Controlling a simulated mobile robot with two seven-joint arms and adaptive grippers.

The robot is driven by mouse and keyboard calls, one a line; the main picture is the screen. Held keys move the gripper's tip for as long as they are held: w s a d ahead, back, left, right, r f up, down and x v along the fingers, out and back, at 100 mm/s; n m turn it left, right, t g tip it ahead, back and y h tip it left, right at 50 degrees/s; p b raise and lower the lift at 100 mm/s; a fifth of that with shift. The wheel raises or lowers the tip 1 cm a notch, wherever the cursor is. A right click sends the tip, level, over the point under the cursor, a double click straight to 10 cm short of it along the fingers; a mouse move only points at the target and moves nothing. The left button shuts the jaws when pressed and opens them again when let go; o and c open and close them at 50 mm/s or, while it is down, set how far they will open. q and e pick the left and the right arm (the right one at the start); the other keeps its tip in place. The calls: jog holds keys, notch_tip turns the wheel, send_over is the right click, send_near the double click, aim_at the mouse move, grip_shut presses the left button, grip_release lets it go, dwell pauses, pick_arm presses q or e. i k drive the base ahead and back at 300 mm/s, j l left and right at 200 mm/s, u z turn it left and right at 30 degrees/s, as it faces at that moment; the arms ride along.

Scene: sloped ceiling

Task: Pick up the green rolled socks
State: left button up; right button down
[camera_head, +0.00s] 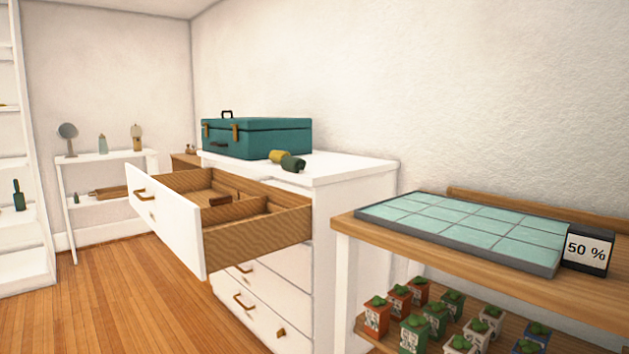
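The green rolled socks (293,163) lie on top of the white dresser (345,168), near its front edge. A yellow rolled item (277,156), which looks like another pair of socks, lies against them on the left. A teal case (262,139) with a dark handle stands just behind them. Neither of my grippers shows in the head view.
The dresser's top drawer (168,219) is pulled far out, with wooden dividers inside. To the right stands a table with a teal tiled panel (470,228), a "50 %" sign (587,250) and several small boxes below. A white shelf (110,157) stands at the back left. The wooden floor (130,290) is clear at the front left.

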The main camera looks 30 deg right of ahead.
aim_at(291, 164)
jog(key=i+z, duration=0.15)
jog(key=z, duration=1.45)
jog(key=i+j+z, duration=0.1)
jog(key=j+z, duration=0.15)
jog(key=z, duration=0.15)
jog(key=j+z, duration=0.35)
jog(key=i+j+z, duration=0.1)
jog(key=j+z, duration=0.7)
jog(key=j, duration=0.6)
jog(key=k+l, duration=0.05)
